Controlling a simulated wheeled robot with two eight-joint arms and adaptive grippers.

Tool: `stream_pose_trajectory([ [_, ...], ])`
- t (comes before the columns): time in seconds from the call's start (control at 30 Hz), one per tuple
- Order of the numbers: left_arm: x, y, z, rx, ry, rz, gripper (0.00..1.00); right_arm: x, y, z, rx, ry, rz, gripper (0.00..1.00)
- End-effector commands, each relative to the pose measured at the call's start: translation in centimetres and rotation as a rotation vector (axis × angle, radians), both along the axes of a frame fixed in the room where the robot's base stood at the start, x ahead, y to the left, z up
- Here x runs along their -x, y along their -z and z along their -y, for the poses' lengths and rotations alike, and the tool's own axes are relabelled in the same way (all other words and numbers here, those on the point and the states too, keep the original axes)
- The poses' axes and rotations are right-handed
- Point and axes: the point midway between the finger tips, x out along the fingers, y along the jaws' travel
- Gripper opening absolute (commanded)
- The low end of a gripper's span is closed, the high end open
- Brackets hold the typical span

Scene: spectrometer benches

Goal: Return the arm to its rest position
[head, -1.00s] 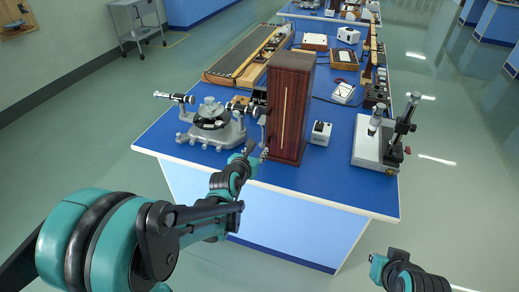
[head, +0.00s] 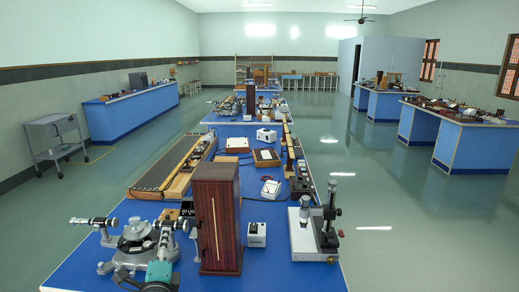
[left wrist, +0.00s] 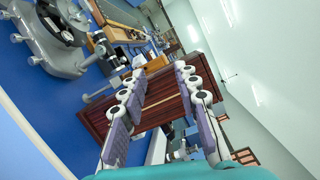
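My left gripper (left wrist: 158,78) is open in the left wrist view. Its two fingers stand well apart with nothing held between them. The tall dark-red wooden box (left wrist: 155,98) shows behind and between the fingers; whether they touch it I cannot tell. In the head view, only a small teal and dark part of my left arm shows at the bottom edge, in front of the spectrometer (head: 137,240). The wooden box (head: 217,220) stands upright on the blue bench, right of the spectrometer. My right gripper is not in view.
The blue bench (head: 275,272) also holds a small white box (head: 256,235), a microscope-like stand (head: 314,232) and a long ribbed wooden instrument (head: 172,168). A grey trolley (head: 55,139) stands at left. Open floor lies right of the bench.

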Motion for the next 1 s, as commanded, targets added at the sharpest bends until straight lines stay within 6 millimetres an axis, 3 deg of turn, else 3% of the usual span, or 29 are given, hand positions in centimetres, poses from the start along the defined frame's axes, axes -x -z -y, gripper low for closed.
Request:
stream_pose_trajectory([
  [0.13, 4.4, 1.8, -3.0, 0.478, -0.189, 0.012, 0.31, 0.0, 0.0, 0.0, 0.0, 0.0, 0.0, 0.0],
  [0.23, 7.7, 5.1, -3.6, 0.797, -0.32, -0.03, 0.31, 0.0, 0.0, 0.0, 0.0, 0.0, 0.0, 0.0],
  [0.37, 12.4, 10.4, -1.6, 1.188, -0.482, -0.142, 0.31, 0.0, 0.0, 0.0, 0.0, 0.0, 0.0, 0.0],
  [0.5, 16.9, 14.7, 2.6, 1.504, -0.614, -0.295, 0.31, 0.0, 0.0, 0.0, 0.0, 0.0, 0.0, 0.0],
  [0.7, 20.3, 16.8, 6.9, 1.717, -0.702, -0.44, 0.31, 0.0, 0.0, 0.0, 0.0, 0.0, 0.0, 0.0],
  [1.0, 20.5, 17.0, 7.3, 1.734, -0.709, -0.454, 0.31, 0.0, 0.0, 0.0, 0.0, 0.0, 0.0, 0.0],
])
